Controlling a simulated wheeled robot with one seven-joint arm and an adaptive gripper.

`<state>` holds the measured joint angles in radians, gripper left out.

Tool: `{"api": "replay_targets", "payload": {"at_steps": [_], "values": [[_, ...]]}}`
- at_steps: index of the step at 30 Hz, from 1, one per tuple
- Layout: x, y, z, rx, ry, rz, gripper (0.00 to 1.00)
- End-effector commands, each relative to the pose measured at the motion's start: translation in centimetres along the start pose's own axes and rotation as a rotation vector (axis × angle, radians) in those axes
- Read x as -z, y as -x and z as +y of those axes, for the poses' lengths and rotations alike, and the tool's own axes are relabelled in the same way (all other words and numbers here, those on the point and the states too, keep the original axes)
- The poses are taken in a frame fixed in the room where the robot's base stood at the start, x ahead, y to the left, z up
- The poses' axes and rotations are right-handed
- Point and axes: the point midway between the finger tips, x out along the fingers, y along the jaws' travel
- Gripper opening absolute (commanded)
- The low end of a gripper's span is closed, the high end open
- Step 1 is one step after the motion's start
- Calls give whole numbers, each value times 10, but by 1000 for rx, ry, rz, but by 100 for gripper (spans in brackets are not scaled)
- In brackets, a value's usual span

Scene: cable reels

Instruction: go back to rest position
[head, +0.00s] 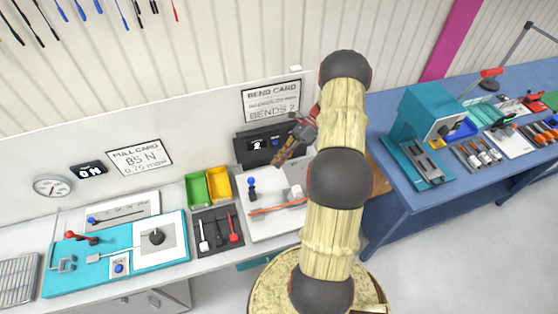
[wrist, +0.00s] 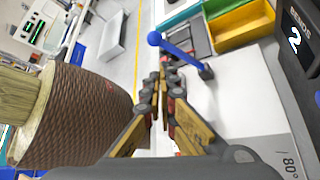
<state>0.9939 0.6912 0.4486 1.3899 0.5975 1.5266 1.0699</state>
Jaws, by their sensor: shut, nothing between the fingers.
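My gripper (head: 281,158) is at the end of my arm in the head view, above the white bend plate (head: 261,226) in front of the black counter unit. In the wrist view my gripper (wrist: 165,70) has its fingertips together with nothing between them. A lever with a blue ball knob (head: 251,182) stands on the white plate just left of the fingers; in the wrist view the blue lever (wrist: 180,53) is close to the fingertips. An orange-red cable (head: 272,209) lies across the plate. My arm hides the plate's right part in the head view.
Green (head: 195,190) and yellow (head: 218,184) bins stand left of the plate, behind a dark tray (head: 207,247) of small tools. A teal pull-test board (head: 60,268) is further left. A blue table (head: 385,150) with teal machinery is right. The wall with signs bounds the back.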

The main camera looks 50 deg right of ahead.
Motion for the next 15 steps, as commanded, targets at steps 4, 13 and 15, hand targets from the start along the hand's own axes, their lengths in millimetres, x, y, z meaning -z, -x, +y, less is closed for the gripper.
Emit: {"api": "replay_targets", "payload": {"at_steps": [4, 13, 15], "values": [[0, 0, 0, 0, 0, 0, 0], [0, 0, 0, 0, 4, 0, 0], [0, 0, 0, 1, 24, 0, 0]]}}
